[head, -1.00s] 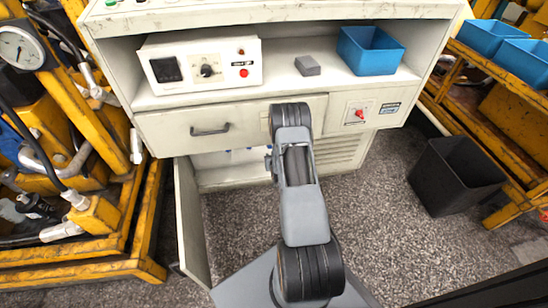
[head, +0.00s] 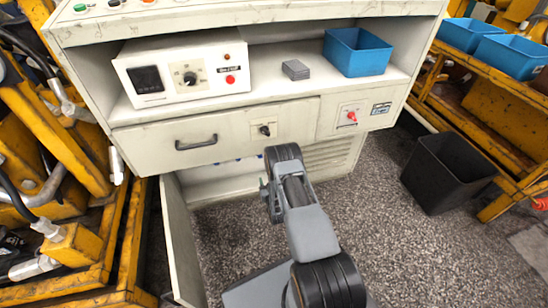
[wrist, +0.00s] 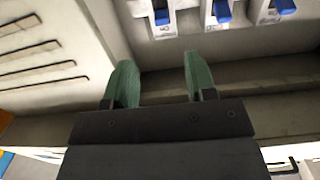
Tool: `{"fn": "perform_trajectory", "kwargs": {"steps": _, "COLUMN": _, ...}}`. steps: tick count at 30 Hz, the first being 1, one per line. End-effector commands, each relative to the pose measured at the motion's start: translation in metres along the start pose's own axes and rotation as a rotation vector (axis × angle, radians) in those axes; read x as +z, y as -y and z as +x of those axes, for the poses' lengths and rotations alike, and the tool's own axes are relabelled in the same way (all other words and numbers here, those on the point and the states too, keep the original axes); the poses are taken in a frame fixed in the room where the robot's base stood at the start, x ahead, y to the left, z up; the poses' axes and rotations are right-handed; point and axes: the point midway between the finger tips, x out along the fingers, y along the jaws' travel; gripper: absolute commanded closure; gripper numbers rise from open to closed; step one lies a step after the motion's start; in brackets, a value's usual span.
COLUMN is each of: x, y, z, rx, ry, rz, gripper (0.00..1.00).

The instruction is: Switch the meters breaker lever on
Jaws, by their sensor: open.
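In the wrist view, my gripper (wrist: 155,75) has two green fingers spread apart with nothing between them. Breakers with blue levers show along the top edge: a left one (wrist: 161,17), a middle one (wrist: 222,11) and a right one (wrist: 286,6). The fingertips are apart from them in the picture. The labels under the levers are cut or too blurred to tell which is the meters one. In the head view, small blue spots of the breaker row (head: 229,161) show inside the lower compartment, partly hidden by my arm. Part of my gripper (head: 264,189) shows beside the arm.
The compartment door (head: 183,240) hangs open at the left. Above are a drawer handle (head: 197,143), a black knob (head: 265,130) and a red switch (head: 351,116). A black bin (head: 447,173) stands right. Vent slits (wrist: 42,65) show left in the wrist view.

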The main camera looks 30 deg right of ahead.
Motion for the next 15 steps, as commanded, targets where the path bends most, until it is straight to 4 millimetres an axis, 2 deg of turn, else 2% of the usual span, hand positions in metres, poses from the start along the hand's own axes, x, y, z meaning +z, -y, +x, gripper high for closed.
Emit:
{"fn": "perform_trajectory", "kwargs": {"steps": 5, "x": -0.009, "y": 0.001, "z": 0.011, "rx": -0.001, "ry": -0.057, "rz": -0.002, "gripper": 0.49}}
{"fn": "perform_trajectory", "kwargs": {"steps": 15, "x": -0.01, "y": -0.003, "z": 0.073, "rx": 0.006, "ry": -0.058, "rz": -0.002, "gripper": 0.49}}
